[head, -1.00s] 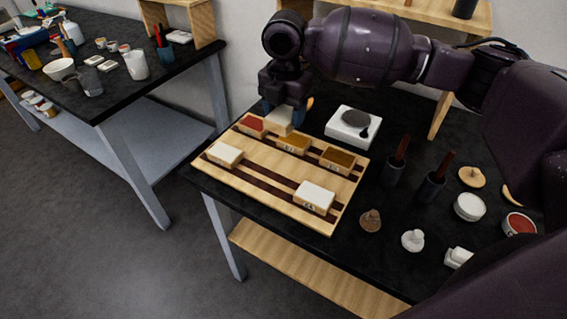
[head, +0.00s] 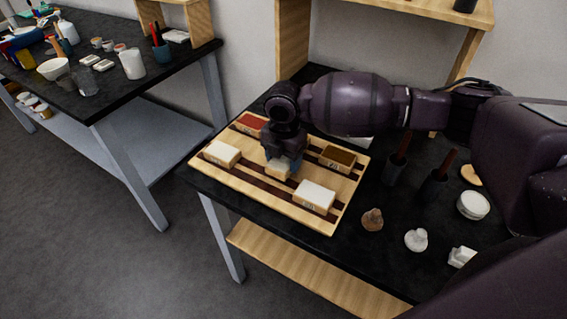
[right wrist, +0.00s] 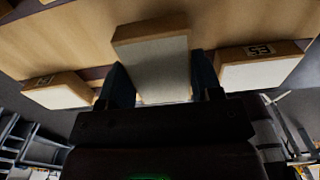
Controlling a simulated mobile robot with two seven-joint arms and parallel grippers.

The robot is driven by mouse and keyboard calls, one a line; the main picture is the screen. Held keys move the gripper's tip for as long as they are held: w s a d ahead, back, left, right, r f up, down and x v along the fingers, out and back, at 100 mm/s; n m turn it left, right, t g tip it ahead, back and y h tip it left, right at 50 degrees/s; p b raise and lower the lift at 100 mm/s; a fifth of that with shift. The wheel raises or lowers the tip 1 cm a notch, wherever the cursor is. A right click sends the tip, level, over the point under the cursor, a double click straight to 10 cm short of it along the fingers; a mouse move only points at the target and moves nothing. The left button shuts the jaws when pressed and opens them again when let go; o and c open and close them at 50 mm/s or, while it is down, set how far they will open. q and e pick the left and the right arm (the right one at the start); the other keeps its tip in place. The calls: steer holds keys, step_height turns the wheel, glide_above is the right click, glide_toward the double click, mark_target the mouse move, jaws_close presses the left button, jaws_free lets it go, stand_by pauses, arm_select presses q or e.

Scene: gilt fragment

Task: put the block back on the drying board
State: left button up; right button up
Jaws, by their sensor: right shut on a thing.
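My right gripper (head: 281,163) is shut on a pale block (head: 278,171) with a wooden body and white face, low over the middle of the wooden drying board (head: 243,187). In the right wrist view the held block (right wrist: 152,65) sits between the fingers; I cannot tell whether it touches the board. On the board are a white block (head: 221,154) at left, another white block (head: 313,196) at front right, a red block (head: 250,123) at back left and a brown block (head: 337,157) at back right. My left gripper is not in view.
Right of the board stand dark holders with brown handles (head: 397,168), a brown stopper-like piece (head: 372,219), a white piece (head: 416,239) and a white round jar (head: 473,205). A wooden shelf (head: 293,40) rises behind. Another cluttered table (head: 105,88) is at left.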

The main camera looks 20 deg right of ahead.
steer(key=shift+f, duration=0.95)
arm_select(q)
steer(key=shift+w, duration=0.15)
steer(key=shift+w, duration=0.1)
arm_select(e)
steer(key=shift+f, duration=0.1)
steer(key=o, duration=1)
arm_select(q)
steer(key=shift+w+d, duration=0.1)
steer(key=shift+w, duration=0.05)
